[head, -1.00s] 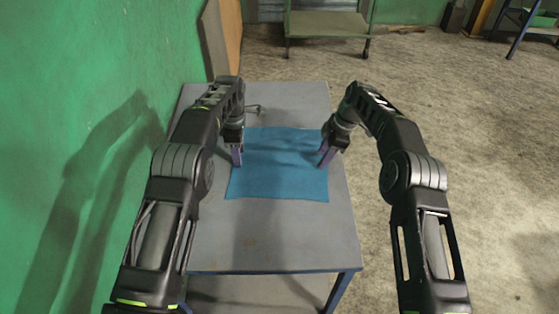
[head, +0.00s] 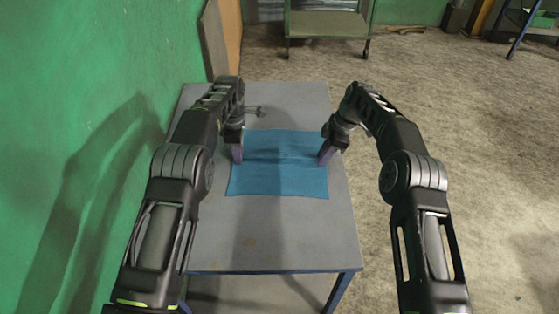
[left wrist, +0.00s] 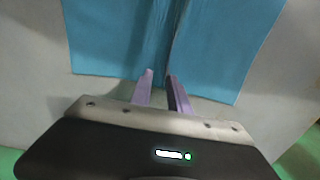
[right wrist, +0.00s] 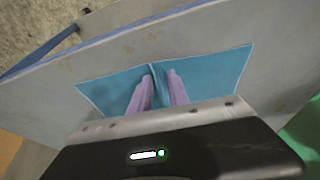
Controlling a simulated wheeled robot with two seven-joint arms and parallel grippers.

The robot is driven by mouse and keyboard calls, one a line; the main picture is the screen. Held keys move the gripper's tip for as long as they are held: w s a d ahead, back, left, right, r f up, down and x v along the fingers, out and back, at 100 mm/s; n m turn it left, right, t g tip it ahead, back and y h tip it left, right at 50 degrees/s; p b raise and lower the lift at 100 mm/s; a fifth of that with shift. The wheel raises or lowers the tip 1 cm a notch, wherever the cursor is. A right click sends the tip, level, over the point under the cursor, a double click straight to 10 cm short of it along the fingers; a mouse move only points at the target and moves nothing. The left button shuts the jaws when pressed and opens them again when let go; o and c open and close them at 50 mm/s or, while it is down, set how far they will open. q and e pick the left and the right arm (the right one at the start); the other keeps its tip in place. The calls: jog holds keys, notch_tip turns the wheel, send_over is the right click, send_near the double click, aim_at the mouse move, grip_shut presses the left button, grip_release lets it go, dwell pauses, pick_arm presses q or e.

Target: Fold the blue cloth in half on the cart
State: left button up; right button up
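The blue cloth (head: 279,180) lies on the grey cart top, with a raised ridge running left to right across its middle between my grippers. My left gripper (head: 237,158) points down at the ridge's left end. In the left wrist view its purple fingers (left wrist: 160,75) are close together with the ridge between their tips. My right gripper (head: 324,161) is at the ridge's right end. In the right wrist view its fingers (right wrist: 160,75) stand either side of the bunched cloth. Both appear shut on the cloth, though a narrow gap between fingertips shows.
The cart top (head: 250,245) is bare in front of the cloth. A green wall (head: 90,90) stands close on the left. Another cart (head: 327,24) is further back on open floor.

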pick_arm(q)
jog(key=shift+f, duration=0.15)
grip_shut()
pick_arm(e)
jog(key=shift+f, duration=0.1)
grip_shut()
